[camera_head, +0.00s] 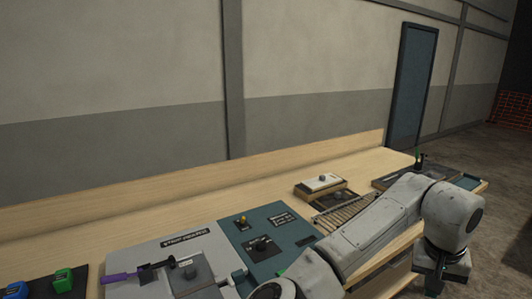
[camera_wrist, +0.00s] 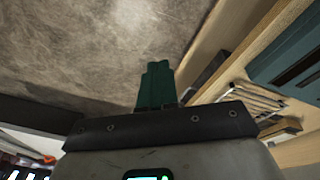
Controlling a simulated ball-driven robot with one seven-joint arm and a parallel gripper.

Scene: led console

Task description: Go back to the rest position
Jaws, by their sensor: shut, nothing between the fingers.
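My gripper shows in the wrist view (camera_wrist: 155,85) as dark green fingers held together, shut and empty, with concrete floor behind them. In the head view my grey arm reaches to the right across the front of the bench, and the gripper end (camera_head: 438,285) hangs down at the lower right, past the bench's front edge. The fingertips are cut off or too small to make out there.
The wooden bench (camera_head: 130,232) carries a grey panel (camera_head: 150,290) with a purple-handled lever (camera_head: 125,276), a teal panel (camera_head: 265,262) with knobs, a small box (camera_head: 320,183) and a slatted rack (camera_head: 345,208). Green and blue blocks (camera_head: 63,280) sit lower left. Open floor lies right.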

